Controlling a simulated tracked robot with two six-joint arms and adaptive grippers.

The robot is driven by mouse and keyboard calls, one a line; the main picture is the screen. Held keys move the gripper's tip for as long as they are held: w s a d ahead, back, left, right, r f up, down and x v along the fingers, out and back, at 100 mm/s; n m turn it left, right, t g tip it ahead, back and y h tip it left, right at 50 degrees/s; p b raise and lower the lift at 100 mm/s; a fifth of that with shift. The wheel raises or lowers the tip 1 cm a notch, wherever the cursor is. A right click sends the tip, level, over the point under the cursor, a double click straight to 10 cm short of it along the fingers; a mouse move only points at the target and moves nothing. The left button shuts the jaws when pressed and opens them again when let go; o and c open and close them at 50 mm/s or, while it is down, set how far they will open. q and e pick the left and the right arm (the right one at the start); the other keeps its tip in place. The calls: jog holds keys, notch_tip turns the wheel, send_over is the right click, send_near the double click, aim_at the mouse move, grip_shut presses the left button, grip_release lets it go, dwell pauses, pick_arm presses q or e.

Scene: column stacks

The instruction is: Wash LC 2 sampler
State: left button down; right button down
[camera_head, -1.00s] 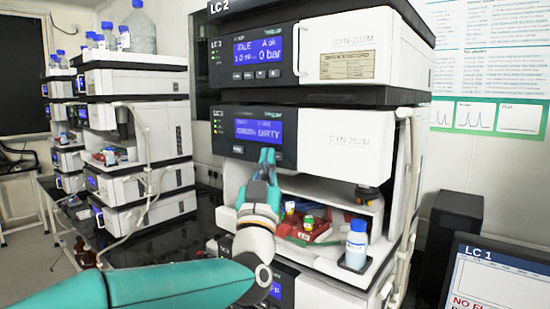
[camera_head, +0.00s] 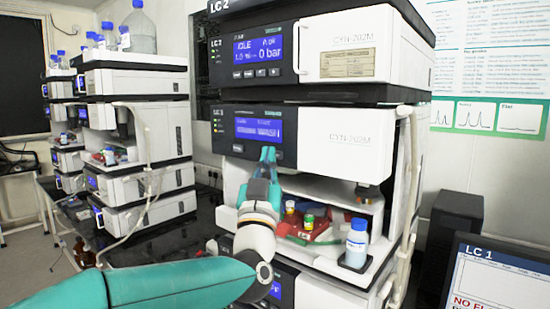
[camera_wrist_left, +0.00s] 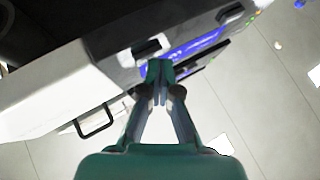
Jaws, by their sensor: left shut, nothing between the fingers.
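The LC 2 sampler (camera_head: 345,140) is the white and dark module below the top unit of the near stack. Its blue display (camera_head: 258,129) is lit, with text too small to read. My left gripper (camera_head: 268,155) is shut and empty, with its fingertips at the dark front panel just below the display. In the left wrist view my shut fingertips (camera_wrist_left: 160,70) overlap the panel's edge beside the blue display (camera_wrist_left: 195,46); whether they touch a button I cannot tell. My right gripper is not in view.
Under the sampler's front, an open bay holds a red tray (camera_head: 318,231) with several capped vials. A blue-capped bottle (camera_head: 356,243) stands at the bay's right front corner. The top unit (camera_head: 345,50) reads IDLE and 0 bar. A monitor (camera_head: 492,275) stands at lower right.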

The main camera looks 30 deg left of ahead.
pick_arm(q)
jog(key=shift+s+b, duration=0.3)
jog(key=shift+s, duration=0.3)
jog(key=s+b, duration=0.2)
jog(key=s, duration=0.3)
jog(key=shift+a, duration=0.2)
dwell(0.8)
